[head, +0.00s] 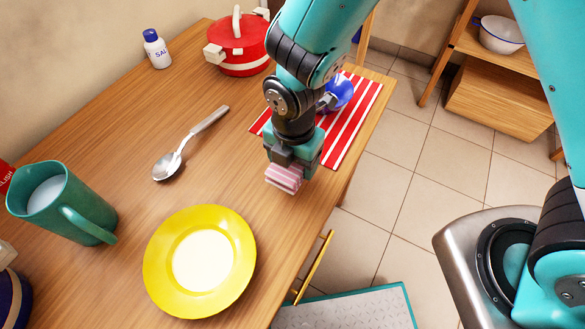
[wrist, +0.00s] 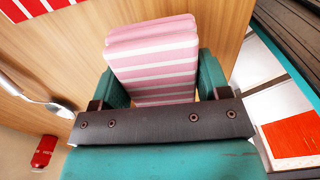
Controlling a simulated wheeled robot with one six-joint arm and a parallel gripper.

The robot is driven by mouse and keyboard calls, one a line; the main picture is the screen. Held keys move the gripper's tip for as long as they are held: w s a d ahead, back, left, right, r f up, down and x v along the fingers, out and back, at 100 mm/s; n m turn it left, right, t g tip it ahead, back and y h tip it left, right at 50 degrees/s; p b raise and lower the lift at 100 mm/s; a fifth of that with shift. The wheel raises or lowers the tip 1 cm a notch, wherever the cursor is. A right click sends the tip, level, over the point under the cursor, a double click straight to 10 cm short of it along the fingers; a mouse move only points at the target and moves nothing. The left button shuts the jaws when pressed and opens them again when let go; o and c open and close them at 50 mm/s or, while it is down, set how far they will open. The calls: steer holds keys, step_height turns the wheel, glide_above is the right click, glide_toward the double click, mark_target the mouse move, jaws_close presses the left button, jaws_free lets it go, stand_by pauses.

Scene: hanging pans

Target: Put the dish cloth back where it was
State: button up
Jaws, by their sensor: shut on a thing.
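The dish cloth (head: 284,179) is a folded pink-and-white striped bundle. My gripper (head: 292,163) is shut on it, near the table's right edge. In the wrist view the cloth (wrist: 152,62) sits between my two teal fingers. I cannot tell from these frames whether the cloth touches the table (head: 130,130). A red-and-white striped mat (head: 352,118) lies beyond my gripper along the same edge, partly hidden by my arm. A blue object (head: 340,92) shows at the mat, partly hidden.
A yellow plate (head: 165,265), a green mug (head: 75,200), a spoon (head: 178,155), a red pot (head: 240,50) and a salt shaker (head: 156,50) stand or lie on the table. A yellow handle (head: 316,266) juts out below its edge. The wood between spoon and gripper is clear.

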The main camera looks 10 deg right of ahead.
mark_target(293, 171)
steer(key=shift+f, duration=1.85)
steer(key=o, duration=0.9)
steer(key=shift+f, duration=0.1)
step_height(293, 171, up, 12)
steer(key=shift+f, duration=0.15)
steer(key=shift+d+r, duration=0.1)
steer(key=shift+r, duration=0.4)
steer(key=s+d+r+m+y, duration=0.2)
steer(key=s+d+r+m, duration=0.2)
steer(key=r+m, duration=0.3)
steer(key=s+d+r+m+y, duration=0.2)
steer(key=s+d+r+m, duration=0.3)
steer(key=m, duration=0.9)
step_height(293, 171, up, 3)
steer(key=shift+s+d+f, duration=0.1)
steer(key=shift+s+d, duration=0.1)
steer(key=shift+s, duration=0.5)
